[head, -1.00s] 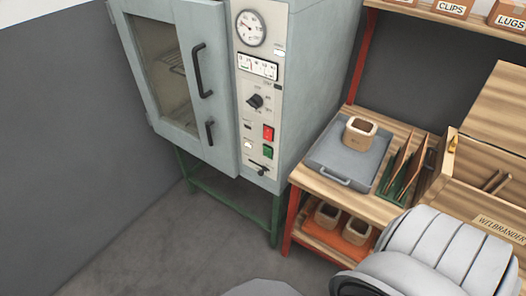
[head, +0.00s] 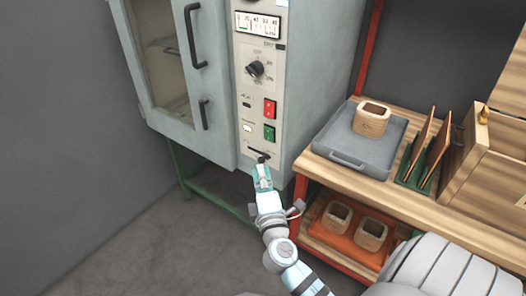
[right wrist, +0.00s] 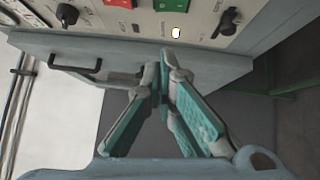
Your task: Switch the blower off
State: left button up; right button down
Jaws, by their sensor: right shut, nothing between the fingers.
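The grey oven cabinet (head: 315,70) has a pale control panel (head: 256,95). It carries a dark rotary knob (head: 255,69), a red switch (head: 269,108), a green switch (head: 269,132), a small pale lamp (head: 247,127) and a black lever (head: 262,157) near the bottom. The labels are too small to read, so I cannot tell which control is the blower's. My right gripper (head: 261,168) is just below the lever; I cannot tell if they touch. In the right wrist view its fingertips (right wrist: 165,62) are together and empty, and the lamp (right wrist: 176,32) glows. My left gripper is out of view.
The oven door (head: 172,80) is at the left, with black handles. To the right, a wooden bench (head: 335,176) holds a grey tray (head: 335,143) with a wooden coil former (head: 371,119). An orange tray (head: 350,238) lies on its lower shelf. The floor left of the arm is clear.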

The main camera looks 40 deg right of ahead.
aim_at(268, 134)
jog(key=shift+r, duration=0.15)
jog(key=s+d+x, duration=0.1)
jog(key=d+x, duration=0.1)
jog(key=x, duration=1.1)
jog(key=shift+s+d, duration=0.2)
jog(key=shift+d, duration=0.05)
